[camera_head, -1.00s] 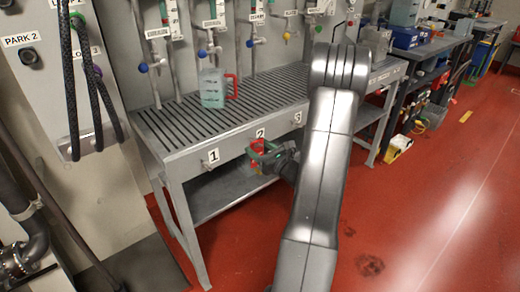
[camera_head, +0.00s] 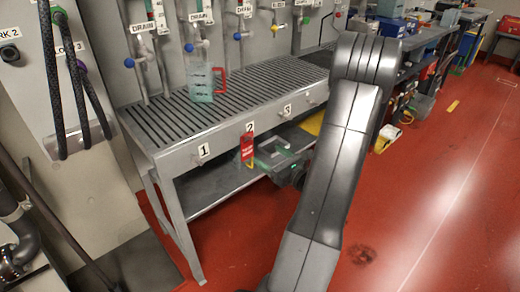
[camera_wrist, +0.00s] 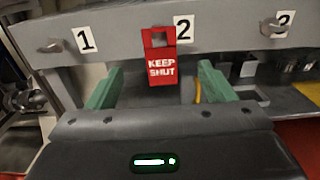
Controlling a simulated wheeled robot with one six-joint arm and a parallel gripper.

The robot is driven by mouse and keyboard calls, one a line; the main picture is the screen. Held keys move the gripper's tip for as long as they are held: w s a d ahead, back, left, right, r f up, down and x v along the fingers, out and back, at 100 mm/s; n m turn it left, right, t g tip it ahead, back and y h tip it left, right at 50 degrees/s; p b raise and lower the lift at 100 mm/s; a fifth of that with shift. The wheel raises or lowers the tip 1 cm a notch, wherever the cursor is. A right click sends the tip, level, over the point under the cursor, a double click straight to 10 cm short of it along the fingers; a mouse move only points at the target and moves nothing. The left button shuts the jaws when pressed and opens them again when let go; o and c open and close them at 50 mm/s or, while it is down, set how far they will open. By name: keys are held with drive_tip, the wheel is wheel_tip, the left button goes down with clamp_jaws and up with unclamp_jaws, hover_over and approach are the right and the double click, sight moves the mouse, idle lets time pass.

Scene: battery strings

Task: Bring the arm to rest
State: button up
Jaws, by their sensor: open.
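My gripper (camera_head: 274,153) is in front of the drain bench (camera_head: 185,150), by the number 2 position. In the wrist view its two green fingers (camera_wrist: 160,82) stand wide apart with nothing held between them. A red tag (camera_head: 247,148) hangs at number 2 on the bench front. In the wrist view the tag (camera_wrist: 160,58) reads "KEEP SHUT" and appears ahead of the gap between the fingers. My grey arm reaches up and bends over at the right of the bench in the head view.
A clear jug with a red handle (camera_head: 203,82) stands on the slatted bench top. Pipes with coloured valve knobs rise behind it. A lower shelf (camera_head: 215,190) lies under the bench. Red floor (camera_head: 430,200) is open to the right.

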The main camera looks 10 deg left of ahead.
sight(245, 138)
drive_tip(key=v, duration=0.3)
drive_tip(key=shift+s+d, duration=0.1)
drive_tip(key=shift+s, duration=0.05)
idle(0.3)
drive_tip(key=x, duration=1.3)
drive_tip(key=shift+w+a+r, duration=0.2)
drive_tip(key=shift+w+a, duration=0.15)
drive_tip(key=shift+s+d+r+p, duration=0.25)
drive_tip(key=shift+d+p, duration=0.1)
drive_tip(key=shift+p, duration=0.2)
drive_tip(key=shift+f, duration=0.1)
